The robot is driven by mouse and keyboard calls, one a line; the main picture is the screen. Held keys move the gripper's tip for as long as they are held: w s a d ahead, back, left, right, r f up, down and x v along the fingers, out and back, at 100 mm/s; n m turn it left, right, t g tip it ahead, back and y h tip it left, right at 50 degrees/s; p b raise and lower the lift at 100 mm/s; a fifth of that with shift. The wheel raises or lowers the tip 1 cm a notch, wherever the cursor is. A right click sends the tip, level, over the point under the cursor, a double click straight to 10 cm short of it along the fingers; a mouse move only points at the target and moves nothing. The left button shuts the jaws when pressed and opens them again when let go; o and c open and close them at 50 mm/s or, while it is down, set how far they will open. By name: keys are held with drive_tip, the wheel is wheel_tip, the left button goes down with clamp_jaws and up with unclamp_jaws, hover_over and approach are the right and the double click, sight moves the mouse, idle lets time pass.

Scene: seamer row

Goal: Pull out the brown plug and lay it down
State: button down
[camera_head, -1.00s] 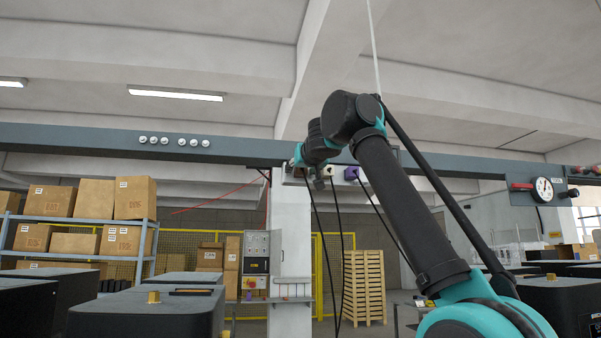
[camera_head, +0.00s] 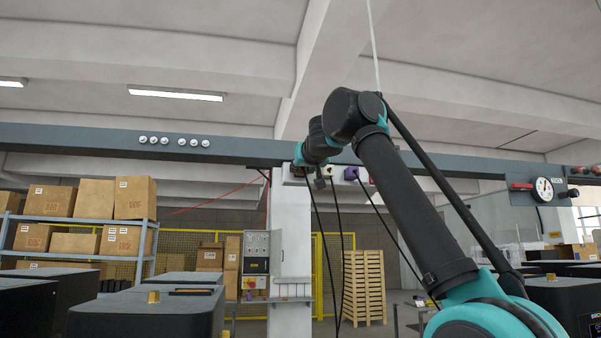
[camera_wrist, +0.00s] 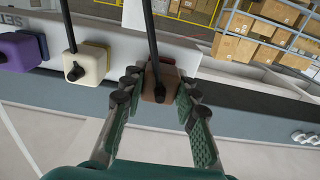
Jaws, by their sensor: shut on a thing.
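The brown plug (camera_wrist: 172,73) is a small block with a dark cable coming off its face, in the middle of the wrist view. My gripper (camera_wrist: 161,86) is shut on it, one finger on each side. The plug is at the white rail (camera_wrist: 195,58); I cannot tell whether it is still seated in its socket.
A cream plug (camera_wrist: 88,64) sits left of the brown one, and a purple plug (camera_wrist: 18,52) further left, each with a cable. The purple plug (camera_head: 351,173) also shows in the head view. Dark machines (camera_head: 150,316) stand below.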

sight(303, 168)
drive_tip(key=shift+v, duration=2.55)
